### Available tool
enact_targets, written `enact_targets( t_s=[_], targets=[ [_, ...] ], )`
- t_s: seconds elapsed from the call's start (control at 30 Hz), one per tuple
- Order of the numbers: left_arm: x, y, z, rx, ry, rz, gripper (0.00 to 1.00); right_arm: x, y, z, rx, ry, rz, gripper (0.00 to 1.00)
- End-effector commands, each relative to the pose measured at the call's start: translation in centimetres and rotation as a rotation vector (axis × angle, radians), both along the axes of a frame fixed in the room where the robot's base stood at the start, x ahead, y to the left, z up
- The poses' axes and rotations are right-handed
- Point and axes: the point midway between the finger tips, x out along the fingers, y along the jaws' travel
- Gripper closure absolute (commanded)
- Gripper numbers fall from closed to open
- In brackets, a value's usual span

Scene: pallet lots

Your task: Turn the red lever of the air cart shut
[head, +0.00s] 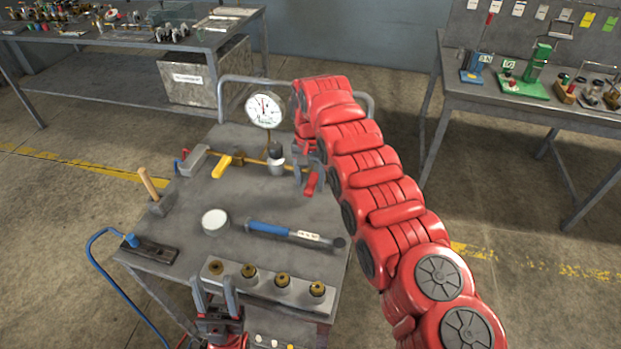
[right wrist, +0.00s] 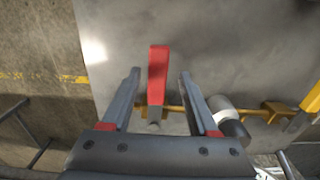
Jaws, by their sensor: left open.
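The red lever (head: 313,183) is at the right end of the brass pipe (head: 247,160) on the air cart (head: 185,215). It sticks out across the pipe's line, toward the cart's front. In the right wrist view the red lever (right wrist: 158,75) stands between the two fingers of my right gripper (right wrist: 159,95), with a gap on each side. That gripper is open around the lever; in the head view my right arm partly hides it. My left gripper (head: 216,296) is open and empty at the cart's front edge, pointing up.
A round gauge (head: 264,109) rises behind the pipe. A yellow lever (head: 222,166), mallet (head: 154,193), white round tin (head: 215,222), blue-handled tool (head: 290,233) and block with brass fittings (head: 268,285) occupy the cart top. Workbenches stand at back left and right.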

Motion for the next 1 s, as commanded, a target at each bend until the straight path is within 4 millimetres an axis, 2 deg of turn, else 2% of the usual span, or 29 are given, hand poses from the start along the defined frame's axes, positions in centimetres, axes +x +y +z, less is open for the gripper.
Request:
enact_targets(
  t_s=[0.37, 0.57, 0.6, 1.0],
  targets=[
    [0.0, 0.0, 0.0, 0.0, 0.0, 0.0, 0.5, 0.0, -0.1, 0.6, -0.001, -0.001, 0.0, 0.4],
    [0.0, 0.0, 0.2, 0.0, 0.0, 0.0, 0.5, -0.1, 0.0, 3.4, -0.001, 0.001, 0.0, 0.4],
    [0.0, 0.0, 1.7, 0.0, 0.0, 0.0, 0.5, -0.1, -0.1, 4.7, -0.002, 0.003, -0.001, 0.4],
    [0.0, 0.0, 10.2, 0.0, 0.0, 0.0, 0.5, 0.0, -0.1, 13.1, 0.0, -0.001, 0.0, 0.4]
  ],
)
